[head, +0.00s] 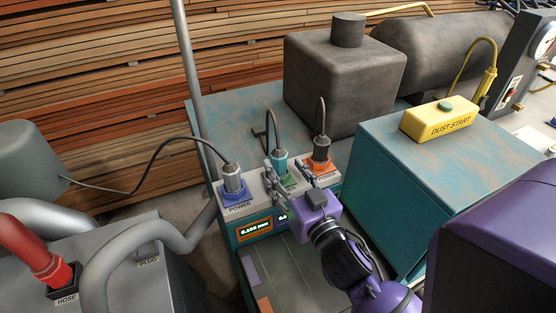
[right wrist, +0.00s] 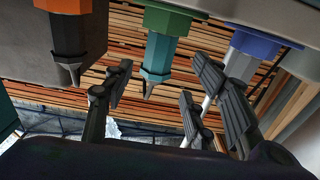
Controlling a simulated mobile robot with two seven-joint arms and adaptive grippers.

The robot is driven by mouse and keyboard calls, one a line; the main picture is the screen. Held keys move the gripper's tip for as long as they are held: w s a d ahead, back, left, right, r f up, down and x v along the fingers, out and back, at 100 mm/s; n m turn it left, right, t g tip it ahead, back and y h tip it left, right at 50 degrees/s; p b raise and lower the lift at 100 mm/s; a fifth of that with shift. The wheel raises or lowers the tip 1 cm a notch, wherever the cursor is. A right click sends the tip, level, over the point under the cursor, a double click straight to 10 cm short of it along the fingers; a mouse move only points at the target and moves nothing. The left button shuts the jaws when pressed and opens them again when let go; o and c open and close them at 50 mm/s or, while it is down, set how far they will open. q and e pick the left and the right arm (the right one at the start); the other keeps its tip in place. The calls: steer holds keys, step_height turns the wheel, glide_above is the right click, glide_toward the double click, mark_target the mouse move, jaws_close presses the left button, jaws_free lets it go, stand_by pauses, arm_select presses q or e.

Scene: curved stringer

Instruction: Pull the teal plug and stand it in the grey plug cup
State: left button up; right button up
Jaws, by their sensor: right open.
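The teal plug (head: 280,162) stands upright in a green socket on the panel, between the other two plugs, with a dark cable rising from it. In the right wrist view the teal plug (right wrist: 158,55) hangs from its green base, ahead of the gap between my fingers. My right gripper (head: 287,170) is open in front of the teal plug, its fingers spread to either side and nothing held. I cannot make out the grey plug cup clearly; the grey hose covers part of that area. My left gripper is not seen.
A grey-blue plug (head: 232,180) in a blue POWER socket stands left, and a dark plug (head: 321,150) in an orange socket stands right, close to my fingers. A bent grey hose (head: 150,232) crosses the cabinet. A red hose (head: 38,256) stands at HOSE.

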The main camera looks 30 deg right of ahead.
mark_target(282, 164)
steer(key=w, duration=0.3)
steer(key=w+p, duration=0.1)
steer(key=w, duration=0.1)
steer(key=shift+d+f, duration=0.1)
steer(key=shift+d, duration=0.2)
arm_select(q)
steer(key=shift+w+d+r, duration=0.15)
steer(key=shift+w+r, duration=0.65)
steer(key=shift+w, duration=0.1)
arm_select(e)
steer(key=shift+w+f, duration=0.15)
steer(key=shift+w, duration=0.05)
steer(key=shift+c, duration=0.6)
steer(key=c, duration=1.1)
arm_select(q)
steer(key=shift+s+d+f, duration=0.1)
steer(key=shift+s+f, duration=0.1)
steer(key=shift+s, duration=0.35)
arm_select(e)
steer(key=shift+c, duration=0.5)
